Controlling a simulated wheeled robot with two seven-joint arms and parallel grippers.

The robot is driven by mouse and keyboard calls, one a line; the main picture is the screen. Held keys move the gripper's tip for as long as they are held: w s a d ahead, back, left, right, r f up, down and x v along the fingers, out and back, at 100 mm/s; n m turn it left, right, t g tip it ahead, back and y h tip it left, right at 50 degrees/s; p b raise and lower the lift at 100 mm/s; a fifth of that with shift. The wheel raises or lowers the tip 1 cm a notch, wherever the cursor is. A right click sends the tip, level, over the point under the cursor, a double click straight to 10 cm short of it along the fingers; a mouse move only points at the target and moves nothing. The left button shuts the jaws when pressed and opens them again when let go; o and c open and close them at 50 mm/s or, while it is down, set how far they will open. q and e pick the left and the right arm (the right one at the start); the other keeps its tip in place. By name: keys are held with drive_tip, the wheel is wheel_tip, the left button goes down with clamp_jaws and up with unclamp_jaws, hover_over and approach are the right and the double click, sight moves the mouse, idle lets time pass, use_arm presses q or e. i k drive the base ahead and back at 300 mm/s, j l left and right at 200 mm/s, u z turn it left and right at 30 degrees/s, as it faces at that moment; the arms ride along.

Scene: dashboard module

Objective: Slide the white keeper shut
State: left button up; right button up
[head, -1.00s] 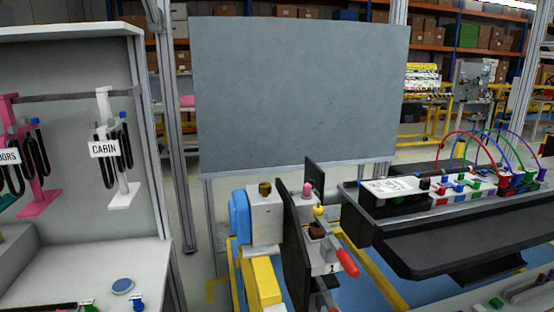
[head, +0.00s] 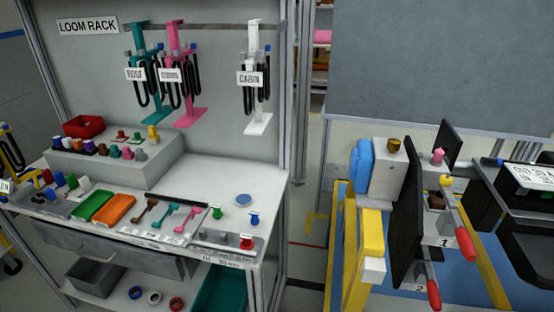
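A white hanger (head: 256,75) hangs from the grey rail at the right of the loom rack, with a CABIN tag (head: 250,79) and black loops of cable on it. It has a small blue piece (head: 267,48) near its top and a white foot at its lower end. I cannot tell which part of it is the white keeper, or whether that is open or shut. To its left hang a pink hanger (head: 187,118) and a teal hanger (head: 145,60) with a ROOF tag. Neither of my grippers is in view.
The rack's bench (head: 215,175) holds a green tray (head: 95,205), an orange tray (head: 115,209), a blue disc (head: 243,200) and several small coloured parts. A fixture with a yellow frame (head: 370,245) and red-handled clamps (head: 465,243) stands at right. A grey upright (head: 300,90) borders the rack.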

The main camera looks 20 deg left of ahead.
sight(188, 238)
drive_tip(key=u, duration=1.2)
